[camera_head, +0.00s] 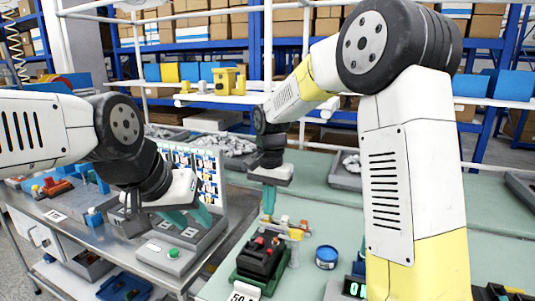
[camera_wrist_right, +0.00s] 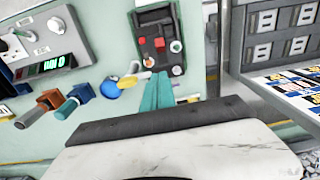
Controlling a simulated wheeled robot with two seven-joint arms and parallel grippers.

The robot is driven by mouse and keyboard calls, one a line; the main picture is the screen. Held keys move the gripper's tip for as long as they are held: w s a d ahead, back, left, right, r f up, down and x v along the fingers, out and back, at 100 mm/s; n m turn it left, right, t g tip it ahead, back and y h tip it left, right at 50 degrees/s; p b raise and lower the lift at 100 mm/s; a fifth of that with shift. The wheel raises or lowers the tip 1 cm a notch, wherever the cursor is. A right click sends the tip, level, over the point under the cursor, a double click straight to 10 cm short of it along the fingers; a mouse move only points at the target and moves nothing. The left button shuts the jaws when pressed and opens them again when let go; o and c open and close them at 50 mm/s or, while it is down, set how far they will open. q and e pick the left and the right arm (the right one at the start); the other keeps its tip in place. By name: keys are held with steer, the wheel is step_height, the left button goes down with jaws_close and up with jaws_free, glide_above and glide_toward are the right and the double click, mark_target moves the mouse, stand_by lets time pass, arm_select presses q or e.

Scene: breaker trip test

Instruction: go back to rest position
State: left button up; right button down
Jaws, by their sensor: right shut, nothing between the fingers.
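My right gripper (camera_head: 268,203) points down over the green table, its teal fingers together and empty. In the right wrist view its fingers (camera_wrist_right: 157,93) are closed at the lower edge of the black breaker unit (camera_wrist_right: 158,38); I cannot tell whether they touch it. In the head view the breaker unit (camera_head: 262,255) has red parts on top and sits on a dark green base just below the right gripper. My left gripper (camera_head: 188,217) hangs above the metal bench at left, its teal fingers apart with nothing seen between them, near a grey box with a green button (camera_head: 173,254).
A blue round container (camera_head: 326,257) stands right of the breaker unit. A meter with a green display (camera_wrist_right: 45,65) and several coloured connectors are in the wrist view. A white panel with labels (camera_head: 208,170) stands behind the left gripper. Shelves with boxes line the back.

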steer(key=s+d+r+n+t, duration=0.1)
steer(key=s+d+r+t, duration=0.1)
steer(key=s, duration=0.4)
steer(key=s+d+r+n+t+y, duration=0.1)
steer(key=s+d+r+n+t, duration=0.1)
steer(key=s+d+r, duration=0.2)
steer(key=s+d+r+n+t+y, duration=0.1)
steer(key=s+d+r, duration=0.3)
steer(key=s+d, duration=0.3)
steer(key=s, duration=0.3)
steer(key=shift+s+d+n+t, duration=0.2)
steer(key=shift+d+n+t, duration=0.15)
steer(key=shift+n+t, duration=0.05)
steer(key=shift+r, duration=0.1)
